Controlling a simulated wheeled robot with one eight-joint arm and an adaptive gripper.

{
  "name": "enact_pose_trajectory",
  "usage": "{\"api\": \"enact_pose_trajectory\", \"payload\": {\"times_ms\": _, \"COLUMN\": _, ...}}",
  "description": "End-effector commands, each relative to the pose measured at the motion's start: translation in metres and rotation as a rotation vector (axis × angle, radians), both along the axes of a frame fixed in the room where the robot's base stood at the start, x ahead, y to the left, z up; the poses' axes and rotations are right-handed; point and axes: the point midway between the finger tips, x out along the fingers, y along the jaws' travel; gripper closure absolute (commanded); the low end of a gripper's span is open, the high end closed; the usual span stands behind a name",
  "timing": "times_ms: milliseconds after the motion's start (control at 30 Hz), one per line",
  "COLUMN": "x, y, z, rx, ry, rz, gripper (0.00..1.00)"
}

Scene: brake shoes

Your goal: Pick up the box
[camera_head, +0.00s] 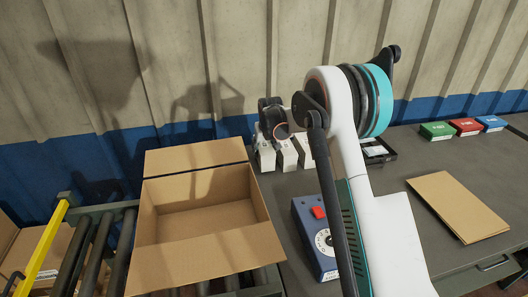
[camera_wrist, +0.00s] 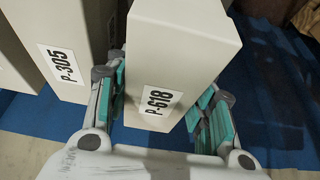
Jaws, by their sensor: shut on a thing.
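The white box labelled P-618 (camera_wrist: 180,50) is in the middle of the wrist view. My gripper (camera_wrist: 165,88) has its teal-padded fingers on both sides of this box and is shut on it. In the head view, white boxes stand in a row at the back of the grey table, and the leftmost (camera_head: 264,156) appears to be the held one. My gripper there is partly hidden behind my arm. I cannot tell whether the box is lifted off the table.
A white box labelled P-305 (camera_wrist: 62,60) stands close beside the held box. An open, empty cardboard box (camera_head: 200,250) sits left on rollers (camera_head: 85,255). A blue device with a red button (camera_head: 318,235), a flat cardboard piece (camera_head: 458,205) and small green, red and blue boxes (camera_head: 466,127) lie on the table.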

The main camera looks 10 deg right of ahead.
Motion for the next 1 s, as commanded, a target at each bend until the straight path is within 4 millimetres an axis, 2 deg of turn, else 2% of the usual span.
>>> {"api": "enact_pose_trajectory", "payload": {"times_ms": 400, "x": 0.0, "y": 0.0, "z": 0.098, "rx": 0.0, "ry": 0.0, "rz": 0.0, "gripper": 0.86}}
{"api": "enact_pose_trajectory", "payload": {"times_ms": 600, "x": 0.0, "y": 0.0, "z": 0.141, "rx": 0.0, "ry": 0.0, "rz": 0.0, "gripper": 0.86}}
{"api": "enact_pose_trajectory", "payload": {"times_ms": 800, "x": 0.0, "y": 0.0, "z": 0.168, "rx": 0.0, "ry": 0.0, "rz": 0.0, "gripper": 0.86}}
{"api": "enact_pose_trajectory", "payload": {"times_ms": 1000, "x": 0.0, "y": 0.0, "z": 0.18, "rx": 0.0, "ry": 0.0, "rz": 0.0, "gripper": 0.86}}
